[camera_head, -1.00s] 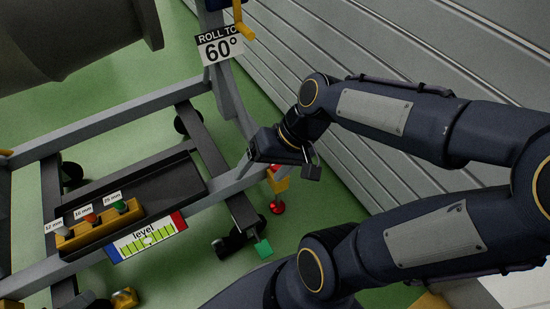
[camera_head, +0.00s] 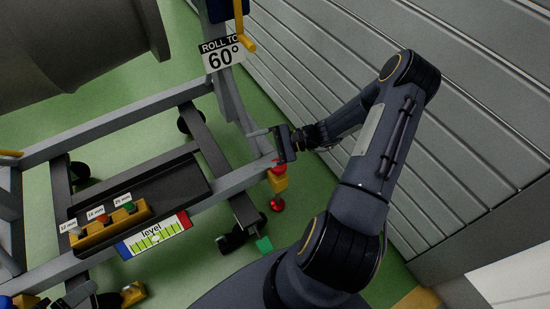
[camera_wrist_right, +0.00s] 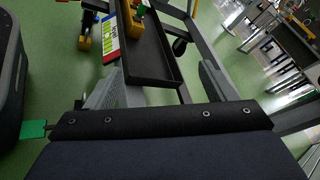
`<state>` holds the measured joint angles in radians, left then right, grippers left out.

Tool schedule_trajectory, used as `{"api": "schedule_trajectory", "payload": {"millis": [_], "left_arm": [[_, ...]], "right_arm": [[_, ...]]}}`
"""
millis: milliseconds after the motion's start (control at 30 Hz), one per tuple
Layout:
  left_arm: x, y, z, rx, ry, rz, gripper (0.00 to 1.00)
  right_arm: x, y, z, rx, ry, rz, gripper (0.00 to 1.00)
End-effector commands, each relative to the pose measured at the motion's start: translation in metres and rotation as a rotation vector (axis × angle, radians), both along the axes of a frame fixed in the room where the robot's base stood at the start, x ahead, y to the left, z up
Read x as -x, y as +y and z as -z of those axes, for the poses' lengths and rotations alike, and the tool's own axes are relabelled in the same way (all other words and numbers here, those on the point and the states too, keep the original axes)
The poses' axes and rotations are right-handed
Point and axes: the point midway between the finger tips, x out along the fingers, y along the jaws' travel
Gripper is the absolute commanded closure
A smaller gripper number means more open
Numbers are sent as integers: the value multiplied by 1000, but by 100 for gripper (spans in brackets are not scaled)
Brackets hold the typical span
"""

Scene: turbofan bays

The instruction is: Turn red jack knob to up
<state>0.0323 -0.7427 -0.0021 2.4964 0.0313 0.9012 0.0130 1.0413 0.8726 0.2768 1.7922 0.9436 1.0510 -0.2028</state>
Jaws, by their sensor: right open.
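The red jack knob (camera_head: 279,168) sits on top of a yellow jack block (camera_head: 279,184) at the near right corner of the grey engine stand. A red round piece (camera_head: 277,205) shows below the block, close to the floor. My right gripper (camera_head: 266,148) is open, just above and left of the knob, with its fingers pointing left. I cannot tell whether a finger touches the knob. In the right wrist view, the dark gripper body fills the bottom and I cannot make out this knob.
A level gauge (camera_head: 155,235) is on the stand's near rail, beside a dark tray (camera_head: 160,190) and a yellow holder (camera_head: 108,225) with coloured knobs. A "ROLL TO 60°" sign (camera_head: 222,53) hangs above. A grey slatted wall (camera_head: 470,130) stands at the right.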

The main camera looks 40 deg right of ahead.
Motion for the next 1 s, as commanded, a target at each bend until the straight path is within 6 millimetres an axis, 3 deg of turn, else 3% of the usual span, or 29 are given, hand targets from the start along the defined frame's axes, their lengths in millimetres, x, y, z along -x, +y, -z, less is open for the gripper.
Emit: {"api": "schedule_trajectory", "payload": {"millis": [167, 300, 500, 700, 1000], "left_arm": [[0, 0, -23, 0, 0, 0, 23], [0, 0, -35, 0, 0, 0, 23], [0, 0, -44, 0, 0, 0, 23], [0, 0, -44, 0, 0, 0, 23], [0, 0, -37, 0, 0, 0, 23]], "right_arm": [[-1, -42, 67, -293, 67, 359, 23], [11, -70, 121, -484, 98, 650, 23], [35, -89, 175, -645, 122, 940, 23], [37, -93, 190, -683, 125, 1018, 23], [-8, -89, 190, -682, 125, 1011, 23]]}}
